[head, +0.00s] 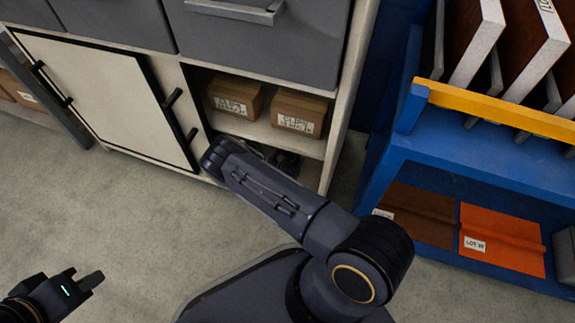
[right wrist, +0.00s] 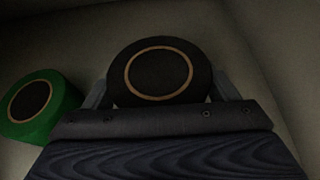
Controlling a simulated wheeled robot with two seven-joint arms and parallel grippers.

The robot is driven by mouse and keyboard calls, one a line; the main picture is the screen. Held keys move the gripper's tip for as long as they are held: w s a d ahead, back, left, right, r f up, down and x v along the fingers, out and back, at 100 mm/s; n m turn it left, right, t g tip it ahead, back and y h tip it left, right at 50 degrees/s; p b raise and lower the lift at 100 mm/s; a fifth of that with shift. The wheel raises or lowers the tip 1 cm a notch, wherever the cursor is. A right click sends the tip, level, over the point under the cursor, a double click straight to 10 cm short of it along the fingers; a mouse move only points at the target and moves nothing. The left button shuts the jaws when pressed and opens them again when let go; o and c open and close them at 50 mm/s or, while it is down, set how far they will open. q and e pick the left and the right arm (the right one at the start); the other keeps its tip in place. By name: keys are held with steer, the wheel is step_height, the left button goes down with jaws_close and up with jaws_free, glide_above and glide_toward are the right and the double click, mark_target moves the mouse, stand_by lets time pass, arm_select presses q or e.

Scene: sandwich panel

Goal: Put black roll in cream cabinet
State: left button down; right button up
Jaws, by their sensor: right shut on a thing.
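The cream cabinet (head: 344,100) stands at the upper left of the head view, with an open compartment beside a cream door panel (head: 105,95). My right arm reaches into the lower part of that compartment; its gripper is mostly hidden there in the head view. In the right wrist view my right gripper (right wrist: 160,88) is shut on the black roll (right wrist: 160,75), which has a tan ring on its face. A green roll (right wrist: 42,105) lies to the left of it, apart. My left gripper (head: 80,283) is away from the cabinet at the lower left; its finger gap is unclear.
Two cardboard boxes (head: 236,95) (head: 299,112) sit on the shelf above my right gripper. Grey drawers (head: 270,40) are above them. A blue rack (head: 470,150) with a yellow rail and orange material stands to the right. The grey floor in front is clear.

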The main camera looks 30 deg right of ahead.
step_height(320, 180, down, 3)
steer(key=shift+a+r+b, duration=0.1)
steer(key=shift+b, duration=0.3)
steer(key=shift+r, duration=0.15)
steer(key=o, duration=1)
steer(key=shift+f, duration=0.2)
steer(key=shift+o, duration=0.2)
